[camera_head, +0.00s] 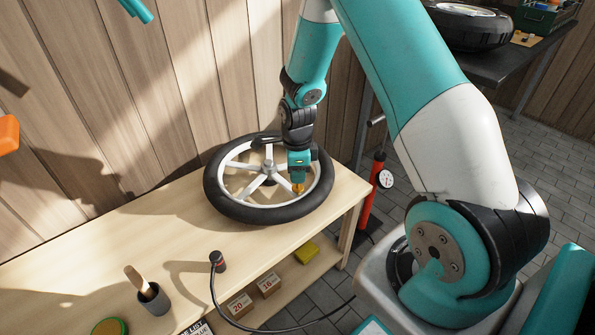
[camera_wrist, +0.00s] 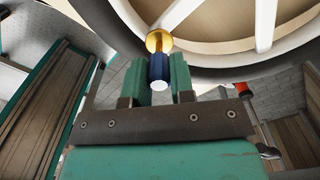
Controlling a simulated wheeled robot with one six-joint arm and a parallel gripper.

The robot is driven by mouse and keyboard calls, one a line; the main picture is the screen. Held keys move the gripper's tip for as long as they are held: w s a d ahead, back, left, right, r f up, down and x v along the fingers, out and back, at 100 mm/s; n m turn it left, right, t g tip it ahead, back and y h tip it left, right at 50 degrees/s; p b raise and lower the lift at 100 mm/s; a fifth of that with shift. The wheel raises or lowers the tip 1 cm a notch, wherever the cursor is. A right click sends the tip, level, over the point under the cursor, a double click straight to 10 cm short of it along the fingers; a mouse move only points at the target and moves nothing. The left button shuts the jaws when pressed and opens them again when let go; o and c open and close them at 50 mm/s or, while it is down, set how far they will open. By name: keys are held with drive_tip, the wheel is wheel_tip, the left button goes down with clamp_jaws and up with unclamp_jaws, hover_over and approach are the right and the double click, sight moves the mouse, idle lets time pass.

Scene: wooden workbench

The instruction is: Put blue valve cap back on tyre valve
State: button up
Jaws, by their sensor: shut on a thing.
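The wheel with its black tyre (camera_head: 225,205) and white spokes lies flat on the wooden workbench. My gripper (camera_head: 298,178) reaches down inside the rim at the right front side. In the wrist view my gripper (camera_wrist: 160,80) is shut on the blue valve cap (camera_wrist: 158,67), which sits between the two teal fingers with a pale round end showing. A brass-gold valve part (camera_wrist: 158,40) is directly in line with the cap's far end. They appear to touch or nearly touch; I cannot tell how far the cap is on. In the head view a gold part (camera_head: 298,188) shows below the fingers, and the cap is hidden.
A black cylindrical piece with a hose (camera_head: 217,262) stands on the workbench (camera_head: 130,250) front edge. A grey cup (camera_head: 153,299) with a brush is at lower left. Small boxes (camera_head: 240,305) lie on the shelf below. A red pump (camera_head: 372,190) stands right of the bench.

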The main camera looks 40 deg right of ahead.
drive_tip(key=shift+r, duration=0.15)
drive_tip(key=shift+r+p, duration=0.65)
drive_tip(key=shift+p, duration=0.15)
idle(0.5)
drive_tip(key=o, duration=0.6)
wheel_tip(320, 180, up, 11)
drive_tip(key=p, duration=0.9)
drive_tip(key=shift+p, duration=0.4)
